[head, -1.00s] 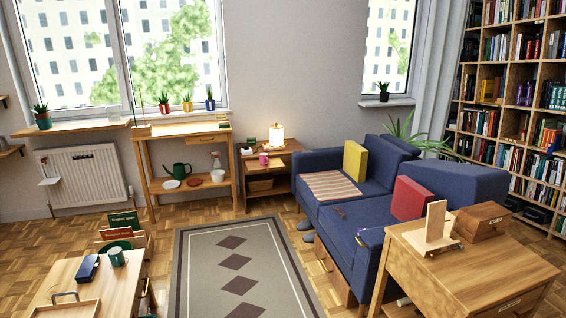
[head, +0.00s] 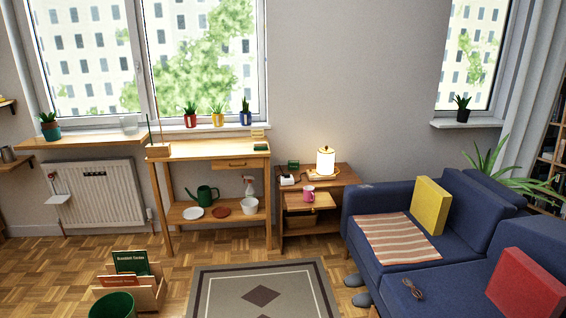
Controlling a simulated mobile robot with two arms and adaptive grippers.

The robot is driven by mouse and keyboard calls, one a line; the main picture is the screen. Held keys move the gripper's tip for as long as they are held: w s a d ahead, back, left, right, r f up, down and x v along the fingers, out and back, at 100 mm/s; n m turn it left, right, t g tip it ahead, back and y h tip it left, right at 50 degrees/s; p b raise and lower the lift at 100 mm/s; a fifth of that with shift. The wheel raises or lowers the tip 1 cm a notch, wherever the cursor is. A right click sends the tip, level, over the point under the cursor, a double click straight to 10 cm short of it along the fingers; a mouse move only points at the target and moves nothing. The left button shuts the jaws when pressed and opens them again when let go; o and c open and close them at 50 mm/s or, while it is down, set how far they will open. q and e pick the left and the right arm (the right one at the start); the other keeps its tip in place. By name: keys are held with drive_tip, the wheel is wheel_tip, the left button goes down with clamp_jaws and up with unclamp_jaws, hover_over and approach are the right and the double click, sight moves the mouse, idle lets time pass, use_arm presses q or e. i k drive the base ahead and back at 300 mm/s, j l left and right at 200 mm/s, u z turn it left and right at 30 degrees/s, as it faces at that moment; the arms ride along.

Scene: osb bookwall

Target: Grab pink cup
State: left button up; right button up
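The pink cup (head: 309,193) stands upright on the pull-out board or drawer front of the small wooden side table (head: 347,178), left of the blue sofa. A lit lamp (head: 325,162) stands just behind it, and a small white object (head: 287,180) lies to its left. The cup is small in the head view and nothing covers it. Neither of my grippers shows in the head view.
The blue sofa (head: 395,201) with yellow (head: 431,205) and red cushions borders the side table on the right. A wooden console table (head: 205,150) stands to its left. The patterned rug (head: 215,283) lies in front. A book box (head: 150,289) and green bin (head: 112,306) stand front left.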

sight(310, 195)
drive_tip(key=i+z, duration=0.1)
drive_tip(key=i, duration=0.8)
drive_tip(key=i+j, duration=0.15)
drive_tip(key=i, duration=0.8)
drive_tip(key=l+z, duration=0.05)
